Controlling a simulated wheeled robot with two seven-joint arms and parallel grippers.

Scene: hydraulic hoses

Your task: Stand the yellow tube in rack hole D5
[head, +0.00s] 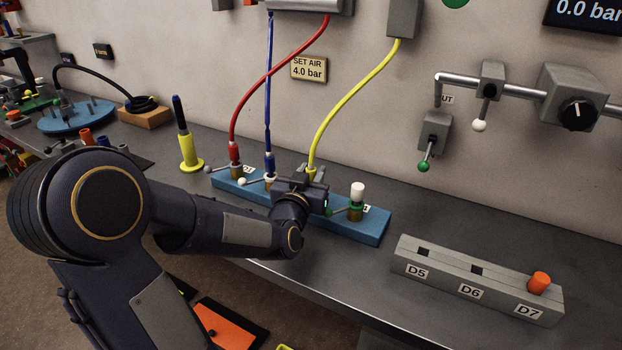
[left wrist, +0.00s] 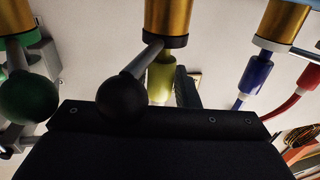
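The yellow tube (head: 345,97) is a curved hose in the head view. It runs from a grey wall box down to a brass fitting on the blue block (head: 372,229). Its yellow end (left wrist: 161,78) meets a brass fitting in the left wrist view. My left gripper (head: 312,174) is at this end, with a dark finger close beside it. Whether the fingers press on it is unclear. The grey rack (head: 450,287) stands to the right. Hole D5 (head: 424,252) is empty. My right gripper is not in view.
Hole D6 (head: 476,270) is empty; an orange plug (head: 540,283) fills D7. Red (head: 285,72) and blue (head: 268,95) hoses rise left of the yellow one. A white-capped fitting (head: 357,193) stands right of my gripper. A yellow flanged holder (head: 188,152) stands further left.

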